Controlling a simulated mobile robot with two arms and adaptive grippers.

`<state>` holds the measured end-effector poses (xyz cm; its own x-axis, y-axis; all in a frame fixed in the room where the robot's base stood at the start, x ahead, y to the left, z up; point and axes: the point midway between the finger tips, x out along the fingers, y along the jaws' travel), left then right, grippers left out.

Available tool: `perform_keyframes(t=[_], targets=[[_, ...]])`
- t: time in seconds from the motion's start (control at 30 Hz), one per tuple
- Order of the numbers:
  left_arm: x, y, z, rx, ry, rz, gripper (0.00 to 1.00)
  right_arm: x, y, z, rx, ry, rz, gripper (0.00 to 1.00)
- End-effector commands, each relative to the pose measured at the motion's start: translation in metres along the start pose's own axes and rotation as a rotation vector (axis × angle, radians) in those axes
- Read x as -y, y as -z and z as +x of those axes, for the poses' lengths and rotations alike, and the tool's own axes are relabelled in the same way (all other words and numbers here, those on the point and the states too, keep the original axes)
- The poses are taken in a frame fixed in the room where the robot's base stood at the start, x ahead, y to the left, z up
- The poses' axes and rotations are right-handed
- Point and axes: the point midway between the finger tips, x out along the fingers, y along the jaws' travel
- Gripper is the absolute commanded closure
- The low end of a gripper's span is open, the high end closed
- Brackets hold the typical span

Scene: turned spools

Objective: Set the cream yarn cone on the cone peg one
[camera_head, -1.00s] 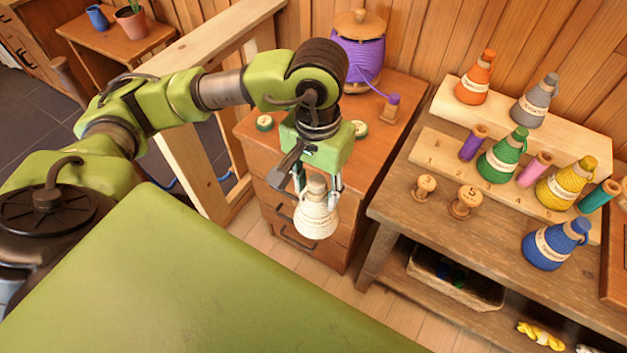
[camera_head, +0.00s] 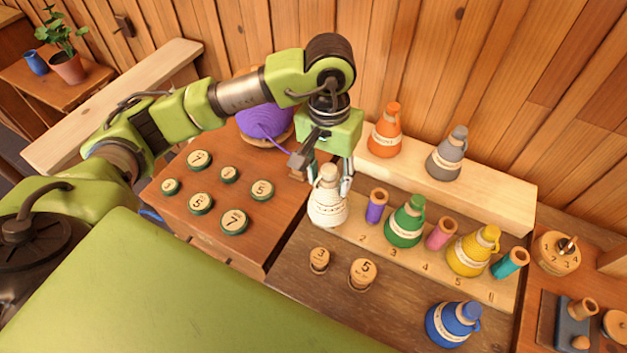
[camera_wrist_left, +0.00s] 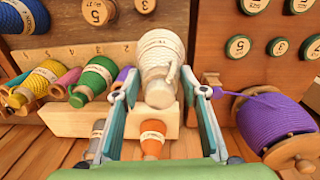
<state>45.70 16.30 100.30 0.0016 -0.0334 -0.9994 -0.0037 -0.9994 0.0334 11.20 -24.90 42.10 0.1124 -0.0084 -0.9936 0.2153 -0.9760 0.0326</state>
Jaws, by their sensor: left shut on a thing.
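The cream yarn cone (camera_head: 327,208) is held upright in my left gripper (camera_head: 330,184), whose fingers close on its narrow top. It is at the left end of the numbered pale wooden board (camera_head: 375,244), left of the purple tube (camera_head: 376,206). Cone peg one is not visible; the cone covers that end of the board. I cannot tell whether the cone touches the board. In the left wrist view the cream cone (camera_wrist_left: 160,55) sits between the two fingers, overlapping the board's end. My right gripper is not in view.
Along the board stand a green cone (camera_head: 404,222), pink tube (camera_head: 440,234), yellow cone (camera_head: 473,252) and teal tube (camera_head: 510,262). Orange (camera_head: 385,132) and grey (camera_head: 446,155) cones stand behind. A blue cone (camera_head: 452,323) and small spools (camera_head: 362,272) are in front.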

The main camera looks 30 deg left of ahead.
Motion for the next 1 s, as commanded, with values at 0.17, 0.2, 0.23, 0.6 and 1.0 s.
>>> perform_keyframes(t=[0.17, 0.2, 0.23, 0.6, 1.0], targets=[[-0.010, 0.032, -0.013, 0.003, 0.003, 0.007, 1.00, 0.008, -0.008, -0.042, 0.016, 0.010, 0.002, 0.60], [-0.012, 0.038, -0.013, 0.004, 0.005, 0.009, 1.00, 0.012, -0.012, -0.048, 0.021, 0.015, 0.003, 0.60], [-0.012, 0.042, -0.012, 0.004, 0.008, 0.011, 1.00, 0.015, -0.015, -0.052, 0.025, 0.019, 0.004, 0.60], [-0.016, 0.067, -0.004, 0.007, 0.032, 0.030, 1.00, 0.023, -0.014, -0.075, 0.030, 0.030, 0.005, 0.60], [-0.015, 0.067, 0.023, 0.008, 0.033, 0.030, 1.00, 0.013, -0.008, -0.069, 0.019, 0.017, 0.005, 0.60]])
